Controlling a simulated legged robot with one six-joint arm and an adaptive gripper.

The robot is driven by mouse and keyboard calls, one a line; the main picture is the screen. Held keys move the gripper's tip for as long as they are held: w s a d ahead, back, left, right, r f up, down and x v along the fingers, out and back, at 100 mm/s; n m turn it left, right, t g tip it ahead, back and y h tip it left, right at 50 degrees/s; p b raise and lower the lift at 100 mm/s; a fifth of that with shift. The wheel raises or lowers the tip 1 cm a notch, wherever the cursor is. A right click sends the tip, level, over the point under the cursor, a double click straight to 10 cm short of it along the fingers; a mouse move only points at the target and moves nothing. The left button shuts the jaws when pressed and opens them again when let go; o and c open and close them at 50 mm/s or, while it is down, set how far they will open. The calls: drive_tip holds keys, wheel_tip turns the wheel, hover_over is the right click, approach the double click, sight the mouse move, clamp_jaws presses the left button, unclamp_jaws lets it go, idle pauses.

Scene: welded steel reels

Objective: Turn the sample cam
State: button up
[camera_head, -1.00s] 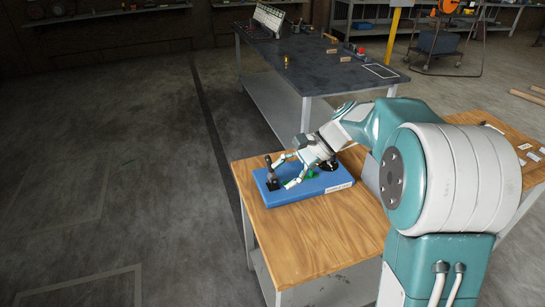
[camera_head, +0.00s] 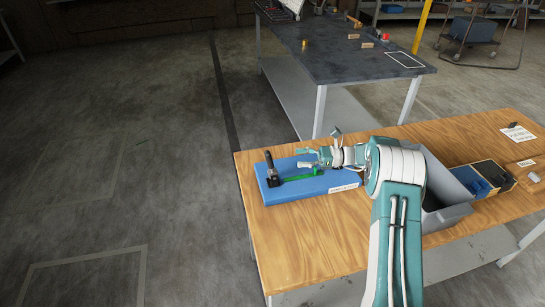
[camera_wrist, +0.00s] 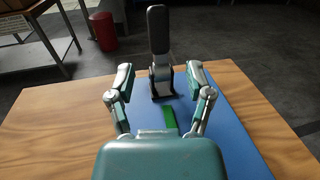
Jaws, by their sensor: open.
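The sample cam (camera_head: 271,171) is a dark upright lever on a black base, at the left end of a blue board (camera_head: 330,184). A green strip (camera_head: 308,175) runs along the board from the cam's base toward the right. In the wrist view the black lever (camera_wrist: 158,32) stands upright straight ahead, beyond the fingertips. My gripper (camera_head: 319,144) is open and empty above the board, to the right of the lever. In the wrist view its fingers (camera_wrist: 160,74) are spread wide, one on either side of the lever's line, apart from it. My arm hides the board's right end.
The board lies on a wooden table (camera_head: 300,235). A grey bin (camera_head: 450,212) and a box with dark compartments (camera_head: 484,180) stand to the right. A dark workbench (camera_head: 345,65) is behind. The table in front of the board is clear.

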sight(269, 159)
drive_tip(key=a, duration=1)
drive_tip(key=shift+a, duration=0.2)
drive_tip(key=shift+d, duration=0.15)
clamp_jaws()
